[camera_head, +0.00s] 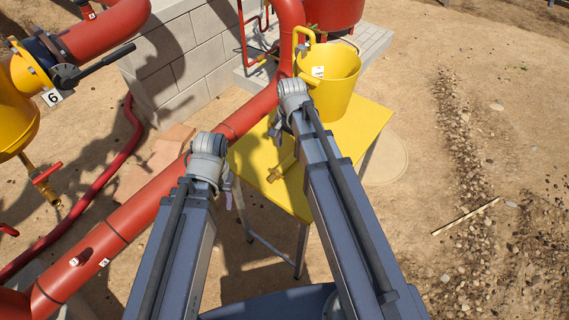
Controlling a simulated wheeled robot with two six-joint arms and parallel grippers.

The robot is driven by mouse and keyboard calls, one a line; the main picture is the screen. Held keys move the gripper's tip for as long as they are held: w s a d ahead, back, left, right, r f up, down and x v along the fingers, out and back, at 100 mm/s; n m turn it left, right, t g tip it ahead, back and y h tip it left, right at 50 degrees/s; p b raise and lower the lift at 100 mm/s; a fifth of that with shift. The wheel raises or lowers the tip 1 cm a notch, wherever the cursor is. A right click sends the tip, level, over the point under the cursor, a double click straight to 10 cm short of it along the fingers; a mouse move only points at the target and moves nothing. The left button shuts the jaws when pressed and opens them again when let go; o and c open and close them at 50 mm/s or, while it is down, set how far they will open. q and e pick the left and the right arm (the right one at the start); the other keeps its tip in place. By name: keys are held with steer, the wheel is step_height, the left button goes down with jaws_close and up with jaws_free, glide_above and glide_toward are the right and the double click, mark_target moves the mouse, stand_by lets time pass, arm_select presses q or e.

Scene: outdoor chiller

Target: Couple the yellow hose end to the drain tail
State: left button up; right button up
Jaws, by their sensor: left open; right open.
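A brass drain valve with a red lever (45,178) hangs below the yellow pipe body (18,105) at the left; its lower end looks like the drain tail (54,200). A yellow bucket (333,82) stands on the yellow table (355,125). A yellow loop (299,42) rises at its rim; I cannot tell whether it is hose or handle. A small brass fitting (277,173) lies on the table, partly beside my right arm. My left gripper (229,198) is open by the table's left edge. My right gripper (273,132) is open over the table's left part, short of the bucket.
A thick red pipe (125,222) runs diagonally between the table and the drain valve. A dark red hose (88,205) curves along the ground behind it. A block wall (185,60) stands behind. Open sandy ground lies to the right.

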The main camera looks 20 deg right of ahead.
mark_target(287, 161)
steer(key=shift+f+b, duration=0.5)
step_height(287, 161, down, 7)
steer(key=b, duration=0.7)
steer(key=shift+a, duration=0.15)
steer(key=shift+r, duration=0.1)
jaws_close()
stand_by(0.3)
